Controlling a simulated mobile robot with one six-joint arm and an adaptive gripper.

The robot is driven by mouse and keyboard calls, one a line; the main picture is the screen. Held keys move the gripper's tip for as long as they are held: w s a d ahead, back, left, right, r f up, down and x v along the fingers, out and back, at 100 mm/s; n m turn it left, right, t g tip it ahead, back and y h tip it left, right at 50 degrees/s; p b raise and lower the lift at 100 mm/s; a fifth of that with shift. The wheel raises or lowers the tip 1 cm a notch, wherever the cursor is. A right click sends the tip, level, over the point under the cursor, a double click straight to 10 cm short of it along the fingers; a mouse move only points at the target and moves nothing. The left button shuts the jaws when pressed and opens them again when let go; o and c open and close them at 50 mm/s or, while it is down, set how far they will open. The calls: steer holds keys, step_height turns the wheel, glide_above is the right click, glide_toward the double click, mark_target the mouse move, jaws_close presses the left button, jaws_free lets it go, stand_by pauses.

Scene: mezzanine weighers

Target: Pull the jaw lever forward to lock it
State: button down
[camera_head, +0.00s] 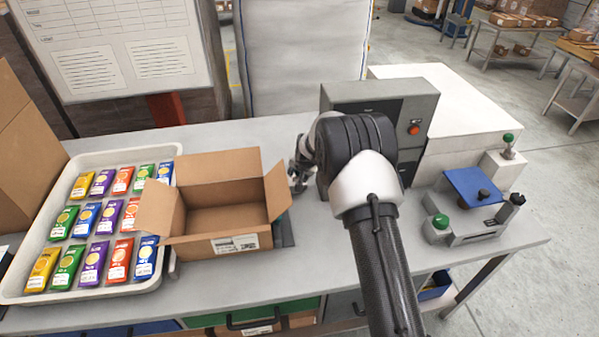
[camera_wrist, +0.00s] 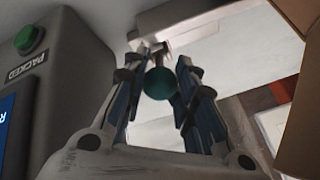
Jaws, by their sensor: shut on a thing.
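My gripper (camera_head: 297,180) is between the open carton and the grey control box in the head view, mostly behind my own arm. In the wrist view my gripper (camera_wrist: 170,62) has its two fingers closed on either side of a round green knob (camera_wrist: 160,84). The knob looks like the ball end of the jaw lever. The lever's shaft and the jaw are hidden, so I cannot tell the lever's angle. The knob itself does not show in the head view.
The open carton (camera_head: 228,240) stands close left of my gripper. A grey control box (camera_head: 405,108) stands close right; its green button (camera_wrist: 30,38) shows in the wrist view. A tray (camera_head: 85,297) of colored packets lies left. A fixture with a blue plate (camera_head: 465,187) sits right.

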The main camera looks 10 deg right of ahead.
steer(key=c, duration=1.6)
jaws_free()
steer(key=shift+s+a+f, duration=0.1)
steer(key=shift+s+f, duration=0.25)
steer(key=o, duration=0.3)
steer(key=shift+w+r, duration=0.15)
steer(key=shift+r, duration=0.05)
steer(key=v, duration=1.2)
steer(key=shift+r, duration=0.1)
